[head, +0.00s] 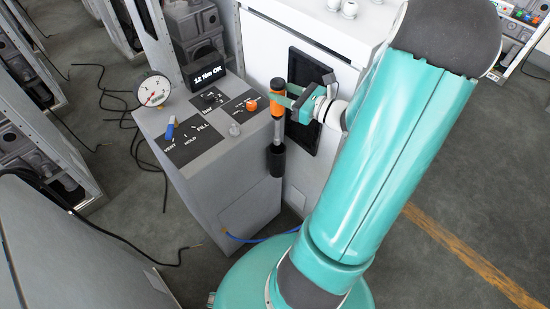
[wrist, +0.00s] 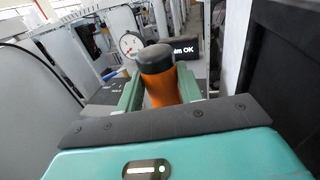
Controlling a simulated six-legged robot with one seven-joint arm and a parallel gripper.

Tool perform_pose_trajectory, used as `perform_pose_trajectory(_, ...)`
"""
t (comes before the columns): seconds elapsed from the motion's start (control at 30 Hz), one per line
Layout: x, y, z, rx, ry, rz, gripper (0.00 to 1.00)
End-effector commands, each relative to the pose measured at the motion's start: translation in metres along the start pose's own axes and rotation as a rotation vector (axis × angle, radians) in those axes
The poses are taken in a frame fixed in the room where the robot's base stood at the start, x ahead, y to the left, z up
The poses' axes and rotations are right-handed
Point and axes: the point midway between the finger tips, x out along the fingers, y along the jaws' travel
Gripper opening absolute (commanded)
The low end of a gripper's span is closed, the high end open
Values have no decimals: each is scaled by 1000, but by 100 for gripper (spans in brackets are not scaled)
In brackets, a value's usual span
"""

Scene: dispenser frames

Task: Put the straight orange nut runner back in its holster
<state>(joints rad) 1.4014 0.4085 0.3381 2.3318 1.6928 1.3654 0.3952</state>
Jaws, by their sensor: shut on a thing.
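The straight orange nut runner (head: 277,97) hangs upright, with a dark cap on top and a bare metal shaft pointing down. My gripper (head: 281,98) is shut on its orange body. The black holster (head: 276,161) is on the front of the grey console, directly below the tool. The shaft's lower end meets the holster's mouth in the head view; I cannot tell how deep it sits.
The grey console (head: 205,185) carries a pressure gauge (head: 153,90), a "12 Nm OK" display (head: 205,72), a blue-handled valve (head: 170,128) and an orange knob (head: 252,105). A white cabinet with a black panel (head: 307,90) stands close beside the gripper. Dark cables lie on the floor at left.

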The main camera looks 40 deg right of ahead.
Motion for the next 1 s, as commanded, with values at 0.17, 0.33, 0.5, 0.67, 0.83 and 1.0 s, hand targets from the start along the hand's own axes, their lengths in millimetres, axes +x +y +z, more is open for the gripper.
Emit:
perform_pose_trajectory(0.17, -3, 0, -31, 8, -2, -1, 0)
perform_pose_trajectory(0.33, -3, 1, -65, 7, -1, 0, 0)
perform_pose_trajectory(0.5, -2, 1, -97, 6, -2, 0, 0)
perform_pose_trajectory(0.67, 0, 1, -124, 4, -1, 0, 0)
perform_pose_trajectory(0.83, 1, 1, -138, 2, -1, 1, 0)
perform_pose_trajectory(1.0, 2, 1, -156, 3, -1, 1, 0)
